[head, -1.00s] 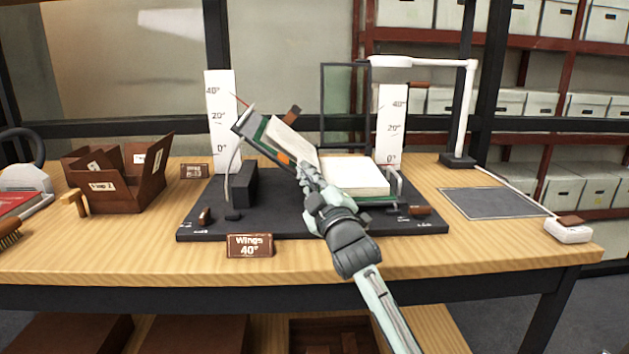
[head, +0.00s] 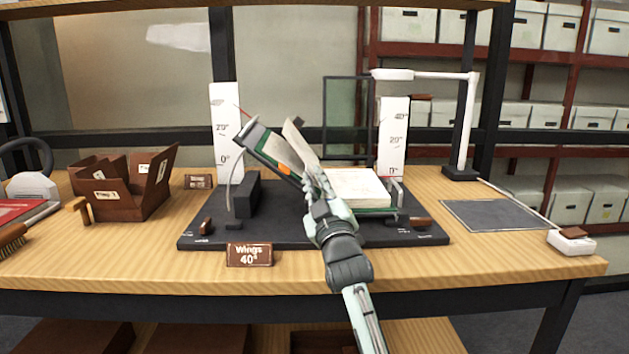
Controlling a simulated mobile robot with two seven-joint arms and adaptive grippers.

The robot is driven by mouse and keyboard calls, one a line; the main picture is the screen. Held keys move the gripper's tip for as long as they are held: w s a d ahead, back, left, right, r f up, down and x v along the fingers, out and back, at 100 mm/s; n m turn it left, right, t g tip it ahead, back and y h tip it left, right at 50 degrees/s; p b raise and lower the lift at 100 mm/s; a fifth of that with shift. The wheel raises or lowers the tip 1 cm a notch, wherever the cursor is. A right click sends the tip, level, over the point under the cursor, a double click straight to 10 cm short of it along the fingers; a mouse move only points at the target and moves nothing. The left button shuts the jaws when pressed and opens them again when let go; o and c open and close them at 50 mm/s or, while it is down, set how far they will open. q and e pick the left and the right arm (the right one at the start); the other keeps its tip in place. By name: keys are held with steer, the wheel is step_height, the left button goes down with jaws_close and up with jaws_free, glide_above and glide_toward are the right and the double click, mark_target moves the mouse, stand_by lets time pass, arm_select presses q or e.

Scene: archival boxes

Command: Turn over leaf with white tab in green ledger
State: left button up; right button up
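The green ledger (head: 361,211) lies open on a dark cradle (head: 290,235). Its left side (head: 266,145) is tilted up on the left wing, and its right page block (head: 355,184) lies nearly flat. A pale leaf (head: 298,143) stands raised near the fold, leaning left. An orange tab (head: 284,169) shows on the left side; I cannot make out a white tab. My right gripper (head: 316,182) is at the fold, at the foot of the raised leaf. Its fingers overlap the pages, so whether they are shut or touch the leaf is unclear. My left gripper is out of view.
Scale posts (head: 226,130) and (head: 392,140) flank the cradle, with a glass pane (head: 346,115) behind. A "Wings 40°" sign (head: 249,255) stands in front. A white lamp (head: 465,120) and grey mat (head: 495,214) are right; a brown box (head: 130,190) is left.

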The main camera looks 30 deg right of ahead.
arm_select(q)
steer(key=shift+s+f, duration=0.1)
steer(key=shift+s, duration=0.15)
arm_select(e)
steer(key=v, duration=1.2)
steer(key=shift+f, duration=0.1)
